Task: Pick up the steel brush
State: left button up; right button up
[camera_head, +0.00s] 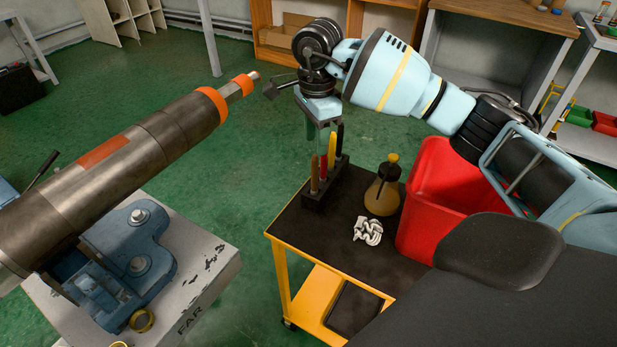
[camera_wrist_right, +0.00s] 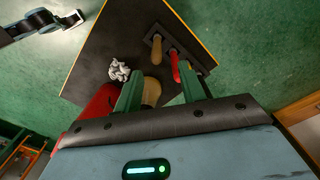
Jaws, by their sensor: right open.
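A dark tool holder (camera_head: 326,192) on the cart carries several upright handles. A wooden handle (camera_head: 315,174) stands at its left, probably the steel brush; its bristles are hidden. In the right wrist view the wooden handle (camera_wrist_right: 157,48) stands beyond the fingertips, beside a red handle (camera_wrist_right: 174,66). My right gripper (camera_head: 318,135) is open above the holder, pointing down, with its fingers apart and not around the wooden handle. Its green fingers also show in the right wrist view (camera_wrist_right: 161,76). My left gripper is not seen.
An amber bottle (camera_head: 382,193), a crumpled white rag (camera_head: 368,229) and a red bin (camera_head: 437,192) share the yellow cart (camera_head: 284,222) with the holder. A big pipe (camera_head: 130,165) in a blue vise (camera_head: 125,255) slants across the left. Green floor lies between.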

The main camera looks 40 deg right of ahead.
aim_at(315, 155)
jog(key=shift+s+f, duration=0.15)
jog(key=shift+s, duration=0.05)
jog(key=shift+s+f, duration=0.1)
jog(key=shift+f, duration=1.05)
jog(key=shift+a+f, duration=0.15)
jog(key=shift+f, duration=1.15)
jog(key=shift+a+f, duration=0.1)
jog(key=shift+f, duration=1.15)
grip_shut()
